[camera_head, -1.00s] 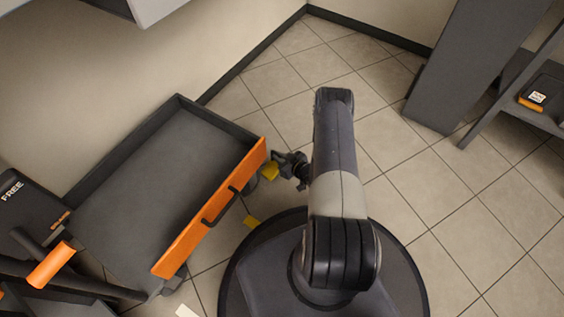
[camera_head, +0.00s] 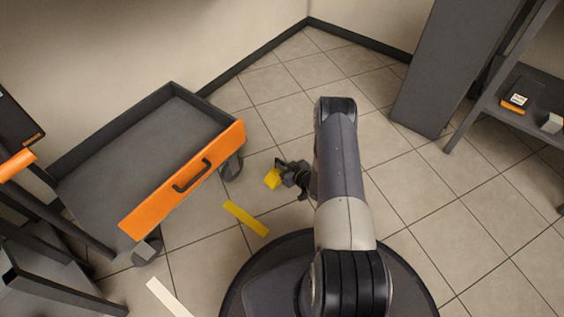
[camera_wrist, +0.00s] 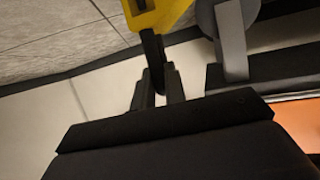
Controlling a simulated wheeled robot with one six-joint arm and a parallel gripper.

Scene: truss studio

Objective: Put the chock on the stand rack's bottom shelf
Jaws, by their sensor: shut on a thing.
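The yellow chock (camera_head: 272,179) is held at the tip of my gripper (camera_head: 281,171), above the tiled floor and to the right of the drawer cart. In the wrist view the chock (camera_wrist: 157,13) shows at the top edge, partly cut off, with the dark fingers of my gripper (camera_wrist: 158,80) shut on it. A dark rack (camera_head: 482,104) stands at the right edge of the head view. One of its shelves (camera_head: 520,117) shows; the rest of the rack is out of frame, so I cannot tell whether this is the bottom shelf.
A dark cart with an open, empty drawer and orange front (camera_head: 184,180) stands at left on casters. Floor between is clear.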

